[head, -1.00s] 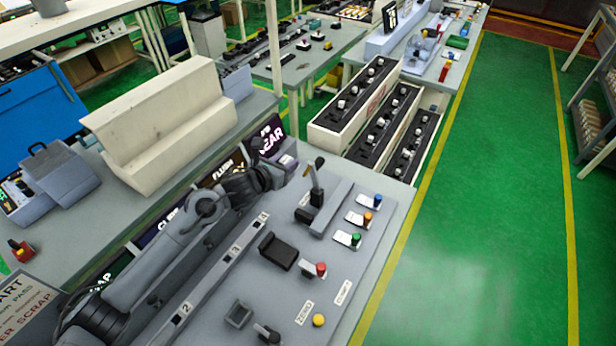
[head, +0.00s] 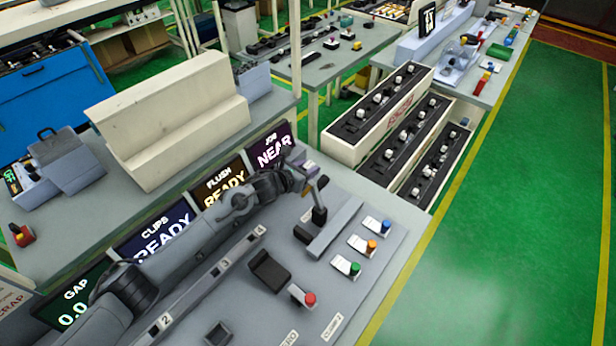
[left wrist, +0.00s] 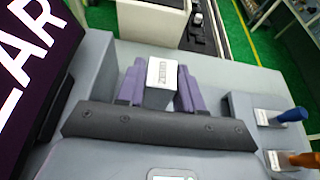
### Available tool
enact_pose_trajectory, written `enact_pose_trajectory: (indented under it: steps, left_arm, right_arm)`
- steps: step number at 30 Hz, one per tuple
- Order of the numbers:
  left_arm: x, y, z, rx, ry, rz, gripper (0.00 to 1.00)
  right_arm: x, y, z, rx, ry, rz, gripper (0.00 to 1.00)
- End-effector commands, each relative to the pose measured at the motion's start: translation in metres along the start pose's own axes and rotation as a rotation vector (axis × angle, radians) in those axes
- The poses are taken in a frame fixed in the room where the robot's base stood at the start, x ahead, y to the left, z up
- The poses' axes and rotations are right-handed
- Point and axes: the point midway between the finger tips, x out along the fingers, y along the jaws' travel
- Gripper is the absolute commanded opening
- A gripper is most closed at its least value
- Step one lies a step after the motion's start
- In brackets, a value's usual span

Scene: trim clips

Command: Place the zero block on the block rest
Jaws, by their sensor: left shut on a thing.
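My left gripper (head: 309,168) is at the far end of the console, in front of the NEAR screen. In the left wrist view its purple fingers (left wrist: 161,88) are shut on the zero block (left wrist: 166,78), a small grey block with a white top label whose printing is too small to read surely. The block is held between the fingertips over the grey surface; its height cannot be told. A small dark square holder (head: 218,334) at the bottom of the head view may be the block rest, but I cannot be sure. My right gripper is not in view.
A lever (head: 320,202) stands close to my left gripper. A numbered rail (head: 210,277) runs alongside my arm.

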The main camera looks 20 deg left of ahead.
Motion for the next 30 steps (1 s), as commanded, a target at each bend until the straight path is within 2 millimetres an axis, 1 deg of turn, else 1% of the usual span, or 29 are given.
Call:
enact_pose_trajectory:
  steps: [4,9,11,20,24,25,27,30]
  left_arm:
    - [0.003,0.0,-0.008,-0.001,0.0,0.001,0.0]
    - [0.011,0.0,-0.028,-0.002,0.001,0.0,0.0]
    - [0.013,0.001,-0.032,-0.002,-0.001,0.001,0.0]
    - [0.014,0.001,-0.034,0.0,-0.002,0.001,0.0]
    - [0.016,0.001,-0.039,0.001,-0.002,0.001,0.0]
    - [0.016,0.0,-0.039,0.001,0.0,0.001,0.38]
    - [0.015,0.0,-0.038,0.0,0.0,0.001,0.48]
    - [0.015,0.0,-0.038,0.0,0.0,0.001,0.62]
  right_arm:
    - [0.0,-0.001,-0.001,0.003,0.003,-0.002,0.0]
    - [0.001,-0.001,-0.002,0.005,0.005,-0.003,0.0]
    - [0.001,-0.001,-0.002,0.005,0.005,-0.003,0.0]
    - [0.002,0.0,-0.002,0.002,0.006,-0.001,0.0]
    - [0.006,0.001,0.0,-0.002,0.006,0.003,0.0]
    - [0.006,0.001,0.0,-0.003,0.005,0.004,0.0]
    - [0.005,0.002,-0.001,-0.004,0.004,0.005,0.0]
    - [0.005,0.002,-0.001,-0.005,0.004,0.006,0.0]
